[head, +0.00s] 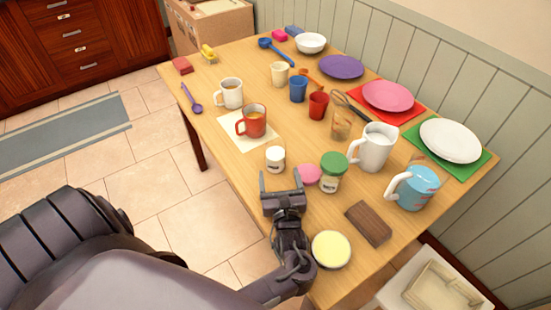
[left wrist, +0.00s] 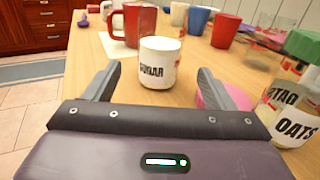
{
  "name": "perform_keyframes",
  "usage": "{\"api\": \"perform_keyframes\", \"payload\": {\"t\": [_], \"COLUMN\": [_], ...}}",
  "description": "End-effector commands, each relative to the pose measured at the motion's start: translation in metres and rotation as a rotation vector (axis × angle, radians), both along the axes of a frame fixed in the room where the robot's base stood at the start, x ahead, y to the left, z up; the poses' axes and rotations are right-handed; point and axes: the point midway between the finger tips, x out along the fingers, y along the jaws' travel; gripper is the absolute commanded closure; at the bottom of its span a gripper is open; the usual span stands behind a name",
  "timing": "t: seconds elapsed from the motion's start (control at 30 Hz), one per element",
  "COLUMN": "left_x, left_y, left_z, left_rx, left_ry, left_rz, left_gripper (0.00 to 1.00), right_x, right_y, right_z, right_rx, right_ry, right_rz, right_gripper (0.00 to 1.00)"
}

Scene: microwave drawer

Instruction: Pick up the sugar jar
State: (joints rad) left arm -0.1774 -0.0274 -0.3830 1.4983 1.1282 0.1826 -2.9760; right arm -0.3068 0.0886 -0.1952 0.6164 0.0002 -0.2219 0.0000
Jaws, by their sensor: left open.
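The sugar jar (head: 275,158) is a small white jar standing upright on the wooden table (head: 215,110). In the left wrist view the sugar jar (left wrist: 160,66) shows its SUGAR label, ahead of the fingers and roughly between them. My left gripper (head: 281,180) is open and empty, with its fingers pointing at the jar from the near side. In the left wrist view the left gripper (left wrist: 157,88) spreads wider than the jar, and the fingers do not appear to touch it. My right gripper is not in view.
A green-lidded oats jar (head: 332,172) and a pink round item (head: 308,174) stand close on the right of the left gripper. A red mug (head: 253,121) is behind the sugar jar. A brown block (head: 368,223) and a yellow-topped round container (head: 331,250) lie nearer the front.

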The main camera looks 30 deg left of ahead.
Motion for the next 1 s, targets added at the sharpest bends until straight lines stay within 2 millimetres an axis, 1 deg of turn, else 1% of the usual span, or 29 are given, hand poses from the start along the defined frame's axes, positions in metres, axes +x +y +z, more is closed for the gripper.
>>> {"api": "perform_keyframes", "payload": {"t": [0.03, 0.1, 0.17, 0.3, 0.4, 0.6, 0.7, 0.73, 0.77, 1.0], "left_x": [0.002, 0.008, 0.016, 0.034, 0.042, 0.047, 0.046, 0.046, 0.046, 0.046], "left_y": [0.003, 0.008, 0.014, 0.031, 0.038, 0.042, 0.042, 0.042, 0.042, 0.042], "left_z": [0.0, 0.001, 0.001, 0.001, 0.0, 0.0, 0.0, 0.0, 0.0, 0.0], "left_rx": [0.001, 0.001, 0.002, 0.003, 0.001, -0.001, 0.0, 0.0, 0.0, 0.0], "left_ry": [0.0, 0.0, -0.001, 0.0, 0.001, 0.001, 0.001, 0.001, 0.001, 0.001], "left_rz": [0.001, 0.001, 0.001, 0.001, 0.0, 0.0, 0.0, 0.0, 0.0, 0.0], "left_gripper": [0.23, 0.23, 0.23, 0.23, 0.23, 0.23, 0.23, 0.24, 0.28, 0.59], "right_x": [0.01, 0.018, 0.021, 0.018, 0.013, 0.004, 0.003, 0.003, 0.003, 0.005], "right_y": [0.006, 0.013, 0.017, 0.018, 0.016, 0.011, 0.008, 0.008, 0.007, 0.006], "right_z": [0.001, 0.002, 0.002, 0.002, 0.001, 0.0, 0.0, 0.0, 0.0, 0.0], "right_rx": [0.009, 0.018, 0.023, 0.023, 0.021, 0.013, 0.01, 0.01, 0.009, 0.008], "right_ry": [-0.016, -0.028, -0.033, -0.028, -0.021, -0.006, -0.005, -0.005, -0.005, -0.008], "right_rz": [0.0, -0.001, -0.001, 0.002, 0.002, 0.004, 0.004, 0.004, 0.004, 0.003], "right_gripper": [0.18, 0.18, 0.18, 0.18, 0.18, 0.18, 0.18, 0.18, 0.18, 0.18]}}
